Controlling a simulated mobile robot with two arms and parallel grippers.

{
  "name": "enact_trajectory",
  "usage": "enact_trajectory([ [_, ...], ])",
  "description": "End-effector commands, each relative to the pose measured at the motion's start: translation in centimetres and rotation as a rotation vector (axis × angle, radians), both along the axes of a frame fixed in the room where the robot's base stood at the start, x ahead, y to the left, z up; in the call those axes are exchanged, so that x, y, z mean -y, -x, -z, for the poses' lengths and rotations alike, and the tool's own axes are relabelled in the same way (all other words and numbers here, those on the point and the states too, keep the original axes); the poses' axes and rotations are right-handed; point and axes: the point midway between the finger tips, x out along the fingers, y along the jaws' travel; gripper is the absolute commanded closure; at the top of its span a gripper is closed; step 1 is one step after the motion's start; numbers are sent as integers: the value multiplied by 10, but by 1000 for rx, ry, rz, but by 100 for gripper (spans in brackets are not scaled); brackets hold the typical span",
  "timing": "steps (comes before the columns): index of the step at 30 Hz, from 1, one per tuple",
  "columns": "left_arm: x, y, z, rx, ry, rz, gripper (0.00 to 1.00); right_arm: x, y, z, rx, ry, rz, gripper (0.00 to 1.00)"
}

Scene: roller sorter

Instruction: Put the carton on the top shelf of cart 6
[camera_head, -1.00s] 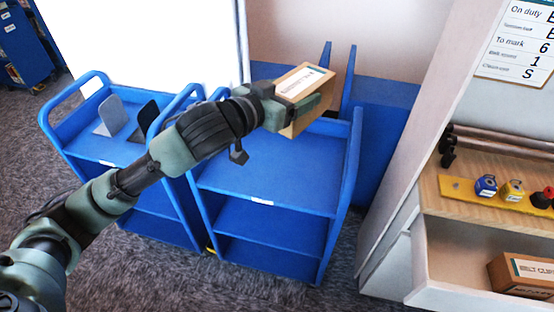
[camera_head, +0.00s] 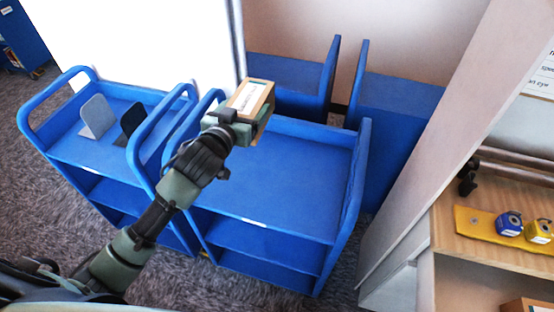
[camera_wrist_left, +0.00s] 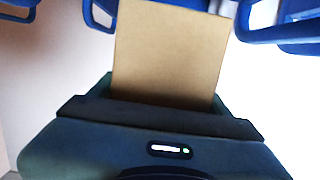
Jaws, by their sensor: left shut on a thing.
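The carton (camera_head: 251,99) is a small brown box with a white label. My left gripper (camera_head: 241,122) is shut on it and holds it over the back left part of a blue cart's top shelf (camera_head: 290,175). The carton's brown face also fills the middle of the left wrist view (camera_wrist_left: 170,55), between the jaws. I cannot tell the exact gap between carton and shelf. The top shelf is empty. No cart number is readable. My right gripper is not in view.
Another blue cart (camera_head: 70,150) stands at left with a grey bookend (camera_head: 97,116) and a black bookend (camera_head: 132,119) on top. More blue carts (camera_head: 400,100) stand behind. At right, a wooden shelf holds a yellow strip (camera_head: 480,222) with stamps.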

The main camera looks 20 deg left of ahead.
Motion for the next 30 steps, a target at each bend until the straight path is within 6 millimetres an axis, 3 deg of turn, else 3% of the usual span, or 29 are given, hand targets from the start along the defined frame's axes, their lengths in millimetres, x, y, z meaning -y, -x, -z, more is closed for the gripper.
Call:
enact_trajectory([
  [5, 0, 1, 23, -3, 0, -1, 87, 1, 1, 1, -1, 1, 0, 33],
  [10, 1, 1, 68, -4, 2, 0, 87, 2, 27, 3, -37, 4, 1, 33],
  [14, 1, 1, 103, -4, 1, -1, 87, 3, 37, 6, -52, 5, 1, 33],
  [18, 1, 1, 134, -1, 4, -2, 87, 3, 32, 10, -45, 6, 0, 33],
  [24, 1, 1, 155, 2, 1, 0, 87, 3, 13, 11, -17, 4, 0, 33],
  [30, 1, 1, 181, -1, 4, -1, 87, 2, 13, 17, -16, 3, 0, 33],
])
